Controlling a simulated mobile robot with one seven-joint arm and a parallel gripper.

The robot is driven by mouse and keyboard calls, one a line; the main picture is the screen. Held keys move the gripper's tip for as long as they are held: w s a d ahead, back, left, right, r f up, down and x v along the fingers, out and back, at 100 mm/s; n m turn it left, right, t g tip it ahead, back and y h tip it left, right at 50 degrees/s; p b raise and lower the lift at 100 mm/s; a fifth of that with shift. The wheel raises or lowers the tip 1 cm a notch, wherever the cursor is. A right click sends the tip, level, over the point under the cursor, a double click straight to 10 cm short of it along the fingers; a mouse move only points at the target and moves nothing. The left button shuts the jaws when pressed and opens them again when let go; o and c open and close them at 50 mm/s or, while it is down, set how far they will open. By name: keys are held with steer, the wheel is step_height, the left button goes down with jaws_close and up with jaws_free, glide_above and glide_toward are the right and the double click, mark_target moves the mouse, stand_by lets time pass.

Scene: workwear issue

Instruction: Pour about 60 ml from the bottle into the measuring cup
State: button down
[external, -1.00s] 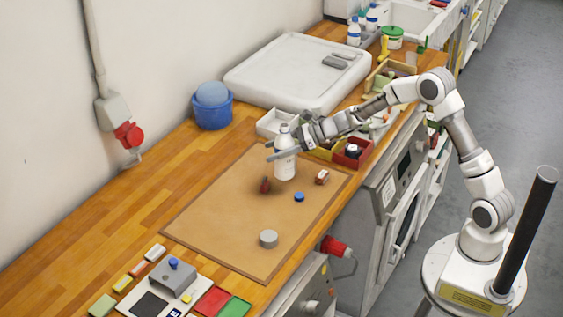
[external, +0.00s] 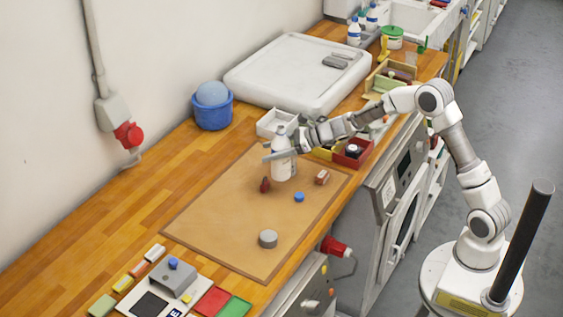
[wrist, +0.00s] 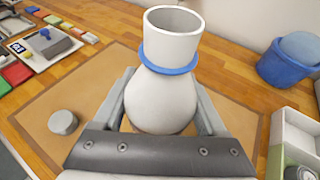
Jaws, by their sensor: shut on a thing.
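A white bottle (external: 281,168) is upright in my gripper (external: 283,152), over the far part of the brown mat (external: 225,215). In the wrist view the bottle (wrist: 162,103) stands between the two fingers, with a blue ring at its neck and an open top. My gripper (wrist: 165,108) is shut on its body. I cannot tell whether its base touches the mat. A grey round piece (external: 268,239) sits at the near part of the mat, also in the wrist view (wrist: 63,122); I cannot tell whether it is the measuring cup.
A small blue cap (external: 299,197), a dark red piece (external: 265,185) and a reddish-brown block (external: 322,177) lie on the mat. A white tray (external: 272,123) and a red bin (external: 353,152) stand behind it. A blue bucket (external: 212,110) is at the wall. The mat's left part is clear.

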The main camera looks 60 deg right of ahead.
steer(key=w+d+f+m+t+h+b, duration=0.1)
steer(key=w+d+m+h+b, duration=0.3)
steer(key=b, duration=1.2)
steer(key=f+m+h, duration=0.1)
steer(key=m+h, duration=0.2)
steer(key=h, duration=0.1)
steer(key=shift+t, duration=0.4)
steer(key=shift+s+d+r+m+h+b, duration=0.15)
steer(key=shift+m+h+b, duration=0.3)
steer(key=shift+b, duration=0.45)
steer(key=shift+d+r+p, duration=0.1)
steer(key=shift+r+p, duration=0.15)
steer(key=shift+p, duration=0.5)
